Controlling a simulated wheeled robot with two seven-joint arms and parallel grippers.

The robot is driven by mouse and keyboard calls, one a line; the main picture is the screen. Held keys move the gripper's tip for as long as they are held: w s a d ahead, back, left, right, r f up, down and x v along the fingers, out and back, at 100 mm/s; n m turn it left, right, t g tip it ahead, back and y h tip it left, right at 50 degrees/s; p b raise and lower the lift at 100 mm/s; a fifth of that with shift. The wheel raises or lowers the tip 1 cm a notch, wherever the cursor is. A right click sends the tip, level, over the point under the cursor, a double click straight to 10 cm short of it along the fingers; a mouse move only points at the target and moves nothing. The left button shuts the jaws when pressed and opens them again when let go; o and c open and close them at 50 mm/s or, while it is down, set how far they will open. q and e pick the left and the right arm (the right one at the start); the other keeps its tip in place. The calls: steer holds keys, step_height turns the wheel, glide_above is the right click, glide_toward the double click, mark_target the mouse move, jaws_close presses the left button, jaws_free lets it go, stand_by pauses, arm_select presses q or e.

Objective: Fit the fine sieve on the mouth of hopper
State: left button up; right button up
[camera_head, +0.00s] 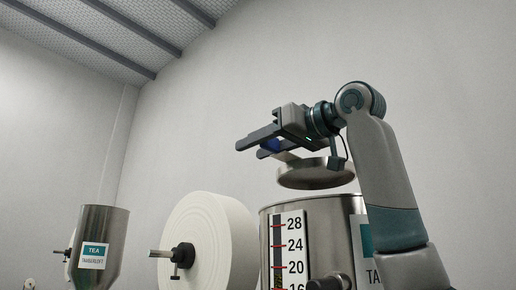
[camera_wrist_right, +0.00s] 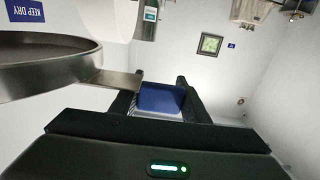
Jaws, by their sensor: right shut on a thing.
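The sieve (camera_head: 315,177), a shallow round metal pan, is in the air above the steel hopper (camera_head: 333,230), with a gap between its underside and the rim. In the right wrist view the sieve (camera_wrist_right: 45,68) is at the left, its flat metal arm reaching to the jaws. My right gripper (camera_head: 252,147) is shut on the sieve's blue handle (camera_wrist_right: 160,99), which shows between the fingers. The hopper's mouth opening is hidden from this low angle, and so is the sieve's mesh. My left gripper is not in view.
A large white paper roll (camera_head: 212,245) stands on a spindle left of the hopper. A smaller steel hopper with a TEA label (camera_head: 94,256) is farther left. A number scale (camera_head: 288,250) runs up the near hopper's front. The air left of the gripper is clear.

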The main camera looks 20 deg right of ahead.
steer(key=shift+d, duration=0.1)
steer(key=shift+f+b, duration=2.5)
steer(key=shift+f, duration=0.45)
steer(key=shift+f+b, duration=1.45)
steer(key=shift+f, duration=0.35)
steer(key=o, duration=1.3)
